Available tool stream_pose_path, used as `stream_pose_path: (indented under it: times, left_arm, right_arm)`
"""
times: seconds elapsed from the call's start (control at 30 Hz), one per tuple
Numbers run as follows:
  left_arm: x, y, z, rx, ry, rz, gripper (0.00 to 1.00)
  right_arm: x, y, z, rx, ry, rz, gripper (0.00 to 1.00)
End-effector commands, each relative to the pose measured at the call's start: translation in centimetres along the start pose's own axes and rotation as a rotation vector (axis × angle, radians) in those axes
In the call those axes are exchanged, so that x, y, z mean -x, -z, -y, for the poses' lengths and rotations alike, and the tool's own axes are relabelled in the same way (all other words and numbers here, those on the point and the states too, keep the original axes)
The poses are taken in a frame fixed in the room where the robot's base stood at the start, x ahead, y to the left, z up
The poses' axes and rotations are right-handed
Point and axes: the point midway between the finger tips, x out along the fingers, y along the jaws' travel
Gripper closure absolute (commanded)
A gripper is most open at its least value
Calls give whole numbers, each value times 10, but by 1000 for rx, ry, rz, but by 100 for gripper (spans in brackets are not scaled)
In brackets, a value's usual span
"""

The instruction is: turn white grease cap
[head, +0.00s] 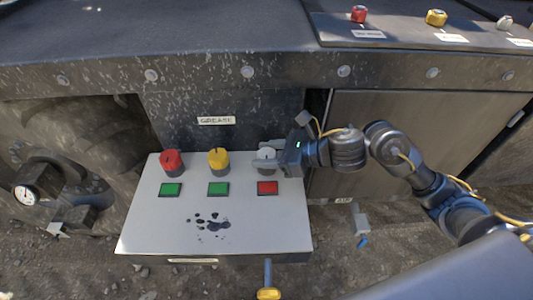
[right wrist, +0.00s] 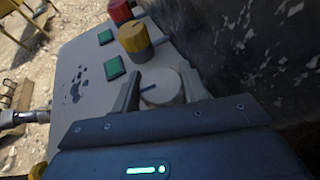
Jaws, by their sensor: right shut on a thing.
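The white grease cap (head: 266,154) sits at the right end of a row of caps on a pale panel (head: 150,225). My right gripper (head: 268,157) reaches in from the right and is shut on the white cap. In the right wrist view the cap (right wrist: 160,87) lies between the two fingers of the gripper (right wrist: 158,92), with a dark line on its top. In the head view the fingers partly hide the cap. A red indicator (head: 267,188) is in front of the white cap. My left gripper is not in view.
A yellow cap (head: 218,160) and a red cap (head: 171,163) stand to the left, each with a green indicator in front. A "GREASE" label (head: 216,120) is on the dark wall behind. Dark stains mark the panel.

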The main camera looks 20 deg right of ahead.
Motion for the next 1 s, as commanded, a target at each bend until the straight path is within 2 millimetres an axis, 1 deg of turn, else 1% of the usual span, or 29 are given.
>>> stream_pose_path:
  times: [0.03, 0.1, 0.33, 0.53, 0.8, 1.0]
  left_arm:
    - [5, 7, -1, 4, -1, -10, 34]
    - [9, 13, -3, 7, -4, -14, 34]
    - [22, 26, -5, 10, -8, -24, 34]
    - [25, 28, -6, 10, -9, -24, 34]
    - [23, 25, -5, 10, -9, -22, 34]
    - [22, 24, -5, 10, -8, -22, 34]
  right_arm:
    - [0, 1, 0, -7, 22, 1, 79]
    - [-1, 1, -1, -24, 63, 2, 79]
    - [-1, 0, -1, -101, 243, 3, 79]
    - [-1, -2, -1, -175, 417, 5, 79]
    - [-1, -2, -1, -272, 643, 4, 79]
    - [-1, -1, 0, -327, 780, 3, 79]
